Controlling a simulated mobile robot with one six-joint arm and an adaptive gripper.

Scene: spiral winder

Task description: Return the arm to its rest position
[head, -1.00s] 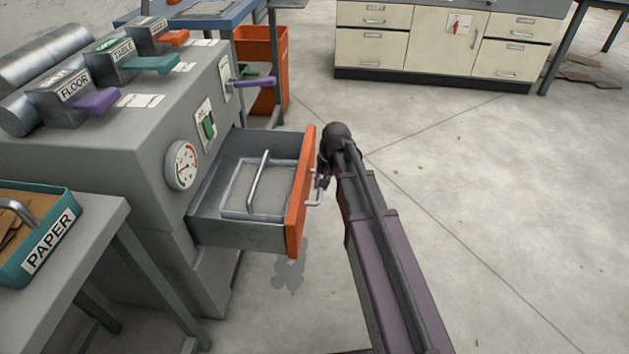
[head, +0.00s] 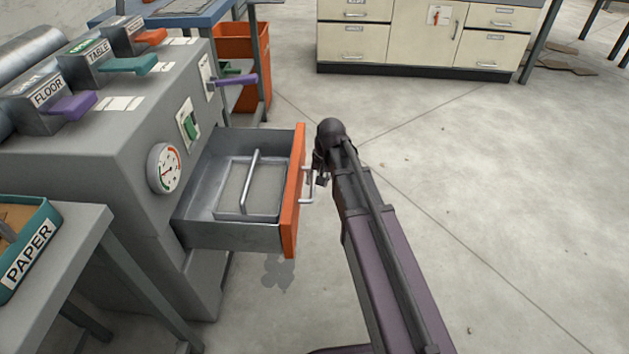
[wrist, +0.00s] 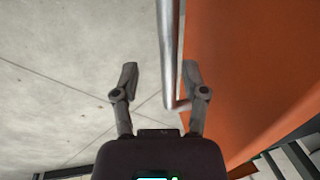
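My arm reaches forward in the head view, and my gripper (head: 320,174) is beside the handle (head: 307,186) of the orange-fronted drawer (head: 293,190). The drawer stands pulled out of the grey machine. In the wrist view my gripper (wrist: 160,78) has its two fingers spread apart. The metal handle bar (wrist: 167,45) shows between the fingers in the picture, with the orange drawer front (wrist: 240,70) to the right. The fingers do not close on the bar. Whether one touches it I cannot tell.
The grey machine (head: 135,130) with levers and a gauge (head: 165,168) is at left. A side table (head: 75,235) with a teal PAPER bin (head: 30,250) is at lower left. A metal frame (head: 250,190) lies in the drawer. Cabinets (head: 420,40) stand at the back. Floor at right is clear.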

